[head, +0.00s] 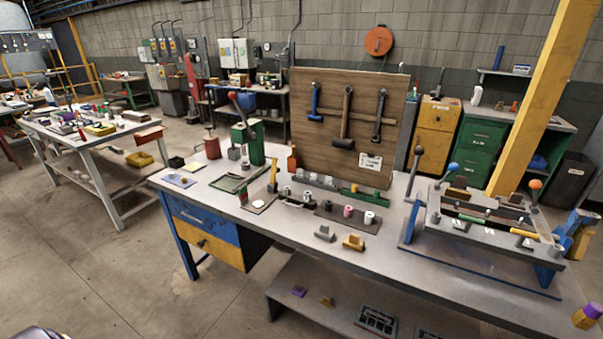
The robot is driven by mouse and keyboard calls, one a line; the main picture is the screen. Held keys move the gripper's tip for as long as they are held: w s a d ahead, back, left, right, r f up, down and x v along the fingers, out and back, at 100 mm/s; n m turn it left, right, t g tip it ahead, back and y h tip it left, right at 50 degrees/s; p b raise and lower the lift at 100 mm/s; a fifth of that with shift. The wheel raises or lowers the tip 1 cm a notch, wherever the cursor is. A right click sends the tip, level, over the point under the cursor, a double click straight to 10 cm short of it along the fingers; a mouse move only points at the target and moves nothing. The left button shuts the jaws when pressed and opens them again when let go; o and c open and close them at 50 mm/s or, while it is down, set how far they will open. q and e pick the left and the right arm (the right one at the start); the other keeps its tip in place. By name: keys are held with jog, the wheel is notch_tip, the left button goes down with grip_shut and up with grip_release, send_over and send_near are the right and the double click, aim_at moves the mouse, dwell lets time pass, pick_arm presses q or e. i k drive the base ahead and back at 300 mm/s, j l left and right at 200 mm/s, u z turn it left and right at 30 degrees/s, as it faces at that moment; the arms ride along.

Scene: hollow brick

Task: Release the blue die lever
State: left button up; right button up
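A die fixture (480,225) stands on a blue base plate at the right end of the long grey workbench (290,222). A lever with a blue ball knob (452,168) rises upright at its back left. A lever with an orange ball knob (535,184) stands at its back right. A blue upright handle (411,218) is at the fixture's left side. I cannot tell from here whether either lever is latched. Neither of my grippers can be made out in the head view.
A wooden tool board (338,125) with hanging hammers stands at the bench's back. A green press (247,140) and small parts fill the left half. A yellow and purple cylinder (587,315) is at the right front edge. The bench front between them is mostly clear.

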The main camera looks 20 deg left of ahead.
aim_at(454, 167)
jog(key=i+j+u, duration=0.35)
jog(key=i+j, duration=0.55)
